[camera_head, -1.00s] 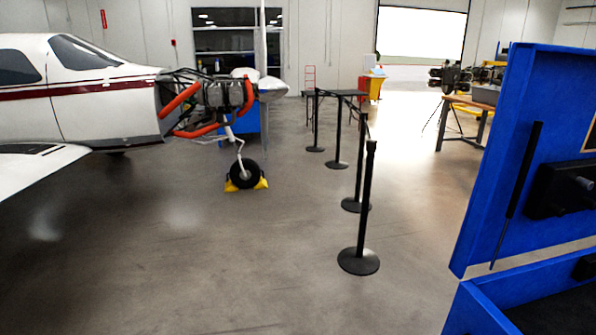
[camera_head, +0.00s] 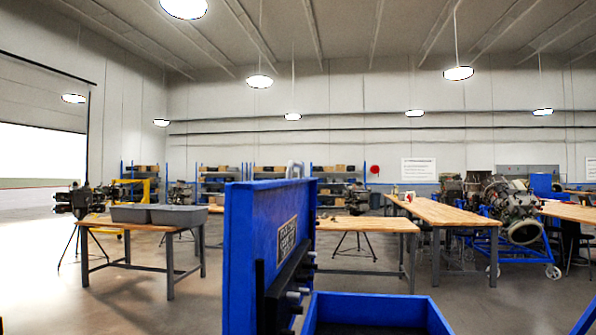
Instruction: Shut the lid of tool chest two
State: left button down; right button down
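A blue tool chest stands close in front of me, low in the head view. Its lid (camera_head: 243,240) is raised upright, with a label plate and dark fittings on its inner side. The open box (camera_head: 425,318) of the chest shows at the bottom edge, to the right of the lid; most of it is cut off. The plate's writing is too small to read, so I cannot tell which chest number this is. Neither of my grippers is in view.
A wooden table with grey bins (camera_head: 172,215) stands left of the lid. Long wooden workbenches (camera_head: 450,212) and a turbine engine (camera_head: 513,208) on a blue stand are at the right. Shelves line the back wall. Another blue edge (camera_head: 586,318) shows at bottom right.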

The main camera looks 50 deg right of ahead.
aim_at(269, 255)
jog(key=i+j+z, duration=0.1)
jog(key=z, duration=0.4)
jog(key=i+j+z, duration=0.25)
jog(key=z, duration=0.2)
jog(key=i+j+z, duration=0.1)
jog(key=z, duration=0.4)
jog(key=j, duration=0.1)
